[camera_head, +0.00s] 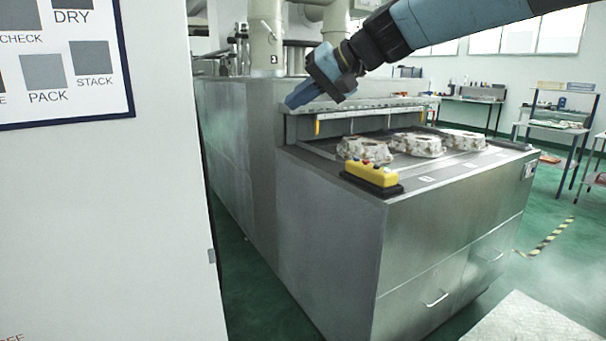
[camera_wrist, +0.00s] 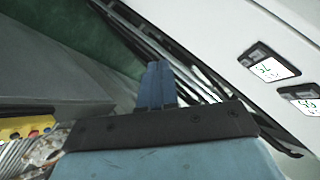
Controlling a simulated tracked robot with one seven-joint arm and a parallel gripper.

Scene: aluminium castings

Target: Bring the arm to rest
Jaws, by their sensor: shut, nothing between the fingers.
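My arm reaches in from the upper right of the head view. My gripper (camera_head: 299,98) hangs in the air in front of the steel machine (camera_head: 330,235), near the hood over its opening. Its blue fingers are closed together with nothing between them. In the wrist view the shut fingers (camera_wrist: 157,82) point up the picture, past a black bracket. I cannot tell the exact gap between the gripper and the hood.
Several pale castings (camera_head: 417,144) lie on the machine's bed. A yellow control box (camera_head: 372,174) with buttons sits on its near edge. A white panel with a sign (camera_head: 65,65) stands close at left. Green floor and benches (camera_head: 560,125) lie at right.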

